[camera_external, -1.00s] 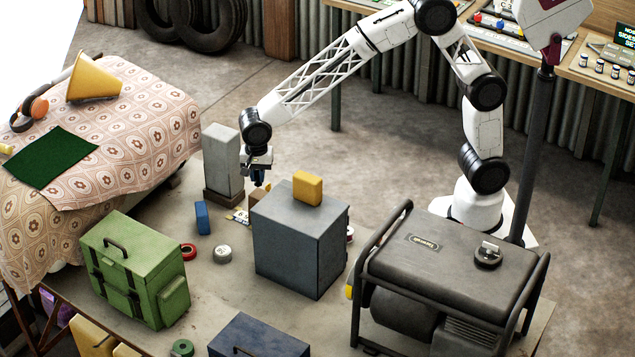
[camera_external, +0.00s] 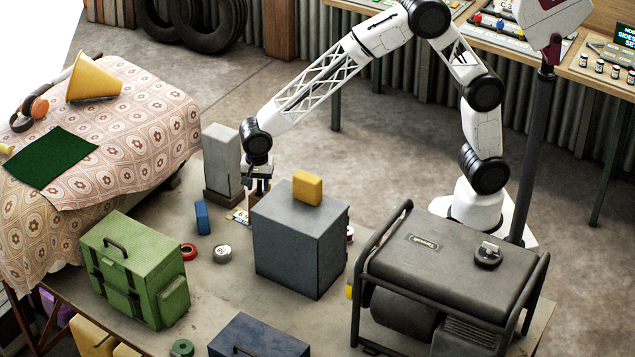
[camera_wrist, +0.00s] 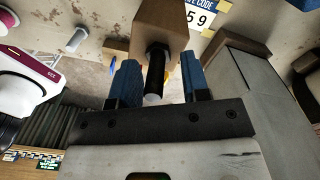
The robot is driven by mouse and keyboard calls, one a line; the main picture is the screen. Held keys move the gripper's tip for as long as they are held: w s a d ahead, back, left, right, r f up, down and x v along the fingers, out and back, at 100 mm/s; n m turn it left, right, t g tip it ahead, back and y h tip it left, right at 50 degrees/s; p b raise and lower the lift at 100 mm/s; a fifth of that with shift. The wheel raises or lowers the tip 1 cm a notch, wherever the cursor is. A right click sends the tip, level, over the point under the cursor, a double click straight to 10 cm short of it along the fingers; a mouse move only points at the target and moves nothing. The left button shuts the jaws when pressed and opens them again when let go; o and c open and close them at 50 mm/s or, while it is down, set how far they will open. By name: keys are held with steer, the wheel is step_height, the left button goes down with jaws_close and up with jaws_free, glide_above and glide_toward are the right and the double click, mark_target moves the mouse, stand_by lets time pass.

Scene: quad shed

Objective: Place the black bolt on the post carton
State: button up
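The black bolt (camera_wrist: 155,70) shows in the wrist view, its wider head toward the tan post carton (camera_wrist: 172,18) and its shank toward my palm. The head overlaps the carton's near end, and it looks to stand there, though contact is not clear. My gripper (camera_wrist: 158,78) is open, with one blue finger on each side of the bolt and a visible gap on both sides. In the external view my gripper (camera_external: 257,186) is low behind the grey box. The carton is mostly hidden there, and I cannot make out the bolt.
The large grey box (camera_external: 288,245) with a yellow block (camera_external: 307,187) on top stands close in front of my gripper. A tall grey block (camera_external: 221,158) stands close at its left. A blue item (camera_external: 202,218), a red roll (camera_external: 188,252) and a generator (camera_external: 440,265) are nearby.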

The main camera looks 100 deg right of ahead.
steer(key=shift+r, duration=0.1)
step_height(320, 180, up, 12)
stand_by(1.0)
steer(key=shift+s, duration=0.1)
stand_by(0.5)
steer(key=s+r+n, duration=0.3)
steer(key=s+n, duration=0.1)
steer(key=s, duration=0.5)
steer(key=s+r+n+t, duration=0.15)
steer(key=s+n, duration=0.25)
steer(key=s, duration=0.4)
steer(key=s+r+n, duration=0.3)
steer(key=s, duration=0.6)
steer(key=s+f+n, duration=0.2)
steer(key=s+n, duration=0.3)
steer(key=s, duration=0.5)
steer(key=s+f+n+t, duration=0.1)
steer(key=s+n, duration=0.4)
steer(key=s, duration=0.6)
steer(key=shift+s+d+f, duration=0.2)
steer(key=shift+s+f, duration=0.05)
steer(key=shift+f, duration=0.35)
